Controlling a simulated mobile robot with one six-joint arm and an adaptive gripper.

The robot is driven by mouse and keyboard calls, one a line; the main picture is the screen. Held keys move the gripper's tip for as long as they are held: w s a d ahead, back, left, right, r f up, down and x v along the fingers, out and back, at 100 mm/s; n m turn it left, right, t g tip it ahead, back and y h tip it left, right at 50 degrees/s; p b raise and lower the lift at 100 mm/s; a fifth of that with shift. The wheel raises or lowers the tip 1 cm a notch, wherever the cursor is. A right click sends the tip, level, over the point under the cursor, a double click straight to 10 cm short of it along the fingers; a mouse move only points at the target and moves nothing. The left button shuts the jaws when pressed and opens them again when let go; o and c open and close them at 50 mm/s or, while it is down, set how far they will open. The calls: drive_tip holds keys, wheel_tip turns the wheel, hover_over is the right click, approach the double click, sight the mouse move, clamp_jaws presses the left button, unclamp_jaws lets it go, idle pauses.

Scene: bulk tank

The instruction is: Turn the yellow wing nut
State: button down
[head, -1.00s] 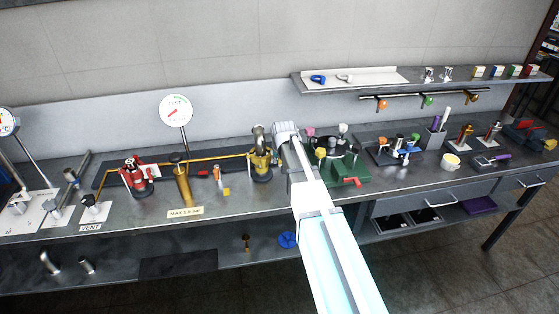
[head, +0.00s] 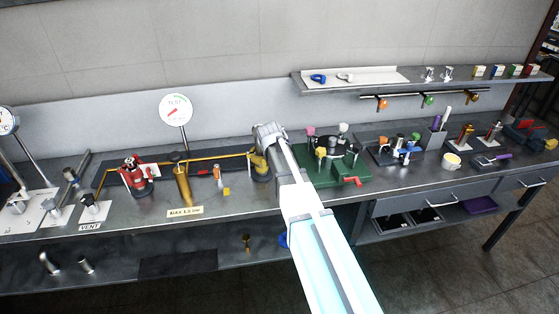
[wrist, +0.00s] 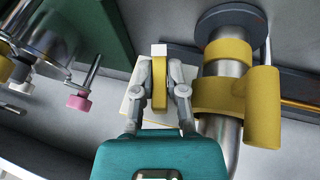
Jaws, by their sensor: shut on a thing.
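In the wrist view, the yellow wing nut (wrist: 159,88) stands upright between the two grey fingers of my gripper (wrist: 158,93), which is shut on it. A small white block shows at its far end. Just to the right is a metal pipe (wrist: 226,67) with a yellow clamp body (wrist: 262,108) around it. In the head view, the yellow fitting (head: 258,167) on the bench is partly hidden by the end of my arm. The fingers and the wing nut cannot be made out there.
A green fixture (head: 350,172) with coloured knobs stands close to the right of my arm. A pink knob (wrist: 78,102) shows at left in the wrist view. A brass cylinder (head: 182,185) and a red valve (head: 137,175) stand to the left. A test gauge (head: 174,110) rises behind.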

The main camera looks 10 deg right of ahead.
drive_tip(key=shift+h+b, duration=0.3)
drive_tip(key=shift+h, duration=0.4)
drive_tip(key=c, duration=1)
unclamp_jaws()
drive_tip(key=shift+o, duration=0.2)
drive_tip(key=shift+y, duration=0.3)
